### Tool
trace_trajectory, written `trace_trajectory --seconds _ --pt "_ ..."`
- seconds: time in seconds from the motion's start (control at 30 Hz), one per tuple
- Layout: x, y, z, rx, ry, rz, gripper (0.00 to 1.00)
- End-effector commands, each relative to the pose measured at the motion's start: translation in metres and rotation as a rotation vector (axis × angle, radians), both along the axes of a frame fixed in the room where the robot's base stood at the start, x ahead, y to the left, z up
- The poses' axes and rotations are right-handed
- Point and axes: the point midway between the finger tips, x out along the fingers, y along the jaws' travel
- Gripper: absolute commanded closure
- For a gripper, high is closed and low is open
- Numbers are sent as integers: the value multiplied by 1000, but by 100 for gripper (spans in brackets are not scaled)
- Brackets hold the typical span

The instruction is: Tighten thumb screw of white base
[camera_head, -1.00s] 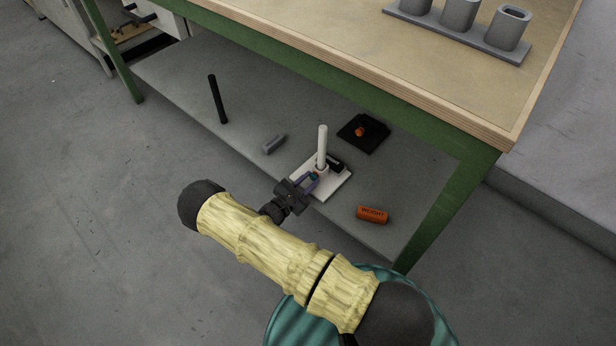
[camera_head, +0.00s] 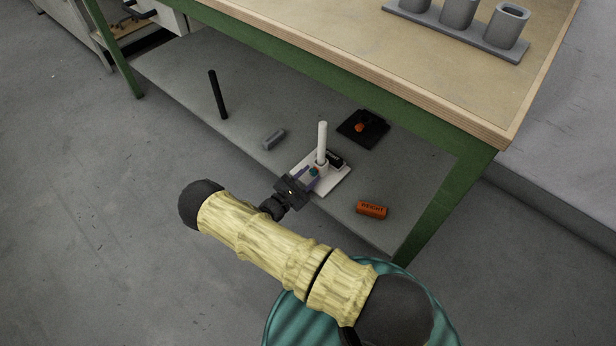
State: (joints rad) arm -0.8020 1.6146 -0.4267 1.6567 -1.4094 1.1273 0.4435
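The white base (camera_head: 333,183) lies on the grey lower shelf, with a white upright post (camera_head: 322,142) standing in it. A small teal thumb screw (camera_head: 314,171) shows at the foot of the post, on the side facing my gripper. My gripper (camera_head: 308,178) reaches in from the left front, and its purple-tinted fingers are apart at the thumb screw. The fingertips look close around or beside the screw; contact is too small to tell. Part of the base's left side is hidden behind the gripper.
An orange weight (camera_head: 371,210) lies right of the base near the shelf edge. A black base (camera_head: 362,129) with an orange knob is behind. A grey block (camera_head: 274,139) and a black rod (camera_head: 217,94) are left. The wooden tabletop (camera_head: 400,60) overhangs the shelf.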

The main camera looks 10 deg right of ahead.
Motion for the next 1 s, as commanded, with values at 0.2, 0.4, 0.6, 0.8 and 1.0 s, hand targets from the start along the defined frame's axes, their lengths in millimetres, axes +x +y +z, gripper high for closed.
trace_trajectory --seconds 0.2,0.4,0.6,0.8,1.0 --pt "-6 10 2 0 1 2 66" --pt "-25 37 3 1 1 5 66" --pt "-49 70 3 1 0 4 66" --pt "-72 102 2 2 0 4 66" --pt "-93 131 1 0 -1 3 66"
